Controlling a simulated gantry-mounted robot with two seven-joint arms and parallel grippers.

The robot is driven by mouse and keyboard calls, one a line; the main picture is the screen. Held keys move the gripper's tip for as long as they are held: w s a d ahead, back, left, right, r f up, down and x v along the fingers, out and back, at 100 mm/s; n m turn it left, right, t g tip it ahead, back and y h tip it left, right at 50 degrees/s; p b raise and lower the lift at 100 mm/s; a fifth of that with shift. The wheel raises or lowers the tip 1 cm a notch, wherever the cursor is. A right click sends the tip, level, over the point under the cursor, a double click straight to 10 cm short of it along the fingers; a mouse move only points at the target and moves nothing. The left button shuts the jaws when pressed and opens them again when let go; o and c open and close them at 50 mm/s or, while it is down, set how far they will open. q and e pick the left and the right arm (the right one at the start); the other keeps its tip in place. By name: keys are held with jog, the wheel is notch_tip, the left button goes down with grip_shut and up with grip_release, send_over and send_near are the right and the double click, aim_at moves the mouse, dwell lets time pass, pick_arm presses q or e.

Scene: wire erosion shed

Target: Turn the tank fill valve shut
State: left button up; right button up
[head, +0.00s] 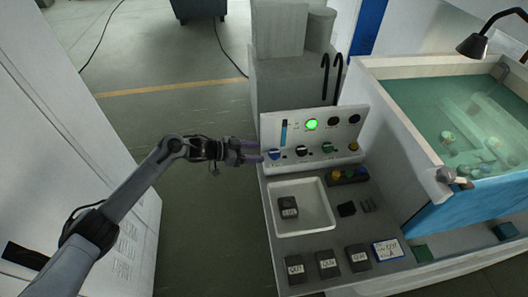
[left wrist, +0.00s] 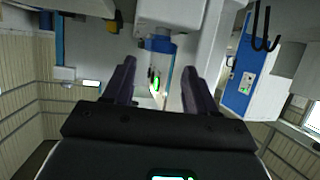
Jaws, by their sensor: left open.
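A sloped white control panel (head: 345,129) carries a row of knobs. The leftmost, a blue knob (head: 274,154), is nearest my left gripper (head: 260,151). That gripper is open, its two purple-grey fingers pointing right at the knob from the panel's left side. In the left wrist view the blue knob (left wrist: 160,44) shows ahead, between the fingers (left wrist: 158,80), with nothing visibly gripped. A grey metal fitting (head: 449,175) sits on the water tank's near corner. No readable label shows which control is the fill valve. My right gripper is out of view.
A white tray (head: 329,221) holding a dark block stands below the panel. Several labelled dark blocks and a small coloured-button box (head: 347,176) lie on the grey bench. The water tank (head: 395,105) is at right. Open floor (head: 210,220) lies left of the bench.

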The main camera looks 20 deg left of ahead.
pick_arm(q)
jog(key=v, duration=0.5)
jog(key=shift+d, duration=0.1)
dwell(0.4)
